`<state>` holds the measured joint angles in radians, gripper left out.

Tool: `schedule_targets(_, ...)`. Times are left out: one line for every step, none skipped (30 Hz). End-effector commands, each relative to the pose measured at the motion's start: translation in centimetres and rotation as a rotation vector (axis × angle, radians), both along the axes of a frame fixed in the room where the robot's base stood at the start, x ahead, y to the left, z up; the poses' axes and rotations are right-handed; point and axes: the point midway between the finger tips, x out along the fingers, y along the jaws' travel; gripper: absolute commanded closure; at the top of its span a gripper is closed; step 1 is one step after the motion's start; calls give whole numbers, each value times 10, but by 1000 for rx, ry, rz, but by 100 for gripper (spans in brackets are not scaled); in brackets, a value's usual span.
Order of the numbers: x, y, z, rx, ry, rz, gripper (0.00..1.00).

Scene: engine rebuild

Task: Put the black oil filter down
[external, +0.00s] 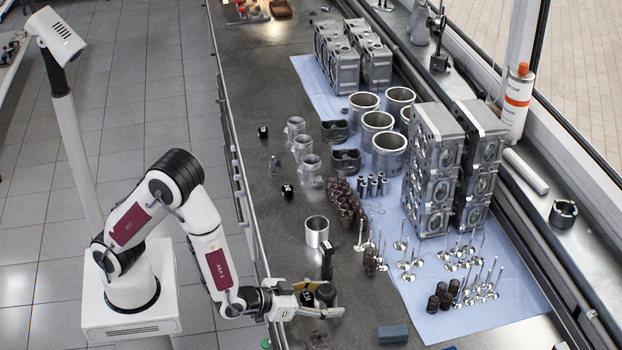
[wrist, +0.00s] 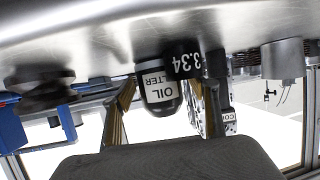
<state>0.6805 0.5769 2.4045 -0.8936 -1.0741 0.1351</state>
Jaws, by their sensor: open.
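The black oil filter (wrist: 160,94), with a white label reading "OIL FILTER", is between the two fingers of my gripper (wrist: 163,108) in the wrist view. My gripper is open, with a finger on either side of the filter. In that view the filter's far end meets the grey bench surface, so it appears to rest on the bench. In the external view my gripper (external: 325,301) is low over the near part of the bench. The filter (external: 325,294) shows there as a dark shape between the fingers, partly hidden by them.
A black item marked "3.34" (wrist: 184,62) is close beside the filter. A tall black item (external: 327,263) and a metal cylinder sleeve (external: 316,232) stand behind my gripper. A blue block (external: 393,334) lies to the right. Brown parts and valves (external: 404,272) crowd the right side.

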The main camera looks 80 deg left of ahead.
Motion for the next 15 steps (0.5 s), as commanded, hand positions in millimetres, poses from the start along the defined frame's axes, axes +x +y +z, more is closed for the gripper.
schedule_targets(0, 0, 0, 0, 0, 0, 41)
schedule_targets(0, 0, 0, 0, 0, 0, 41)
schedule_targets(0, 0, 0, 0, 0, 0, 41)
schedule_targets(0, 0, 0, 0, 0, 0, 41)
schedule_targets(0, 0, 0, 0, 0, 0, 41)
schedule_targets(0, 0, 0, 0, 0, 0, 41)
schedule_targets(0, 0, 0, 0, 0, 0, 41)
schedule_targets(0, 0, 0, 0, 0, 0, 41)
schedule_targets(0, 0, 0, 0, 0, 0, 51)
schedule_targets(0, 0, 0, 0, 0, 0, 59)
schedule_targets(0, 0, 0, 0, 0, 0, 67)
schedule_targets(0, 0, 0, 0, 0, 0, 77)
schedule_targets(0, 0, 0, 0, 0, 0, 85)
schedule_targets(0, 0, 0, 0, 0, 0, 90)
schedule_targets(0, 0, 0, 0, 0, 0, 90)
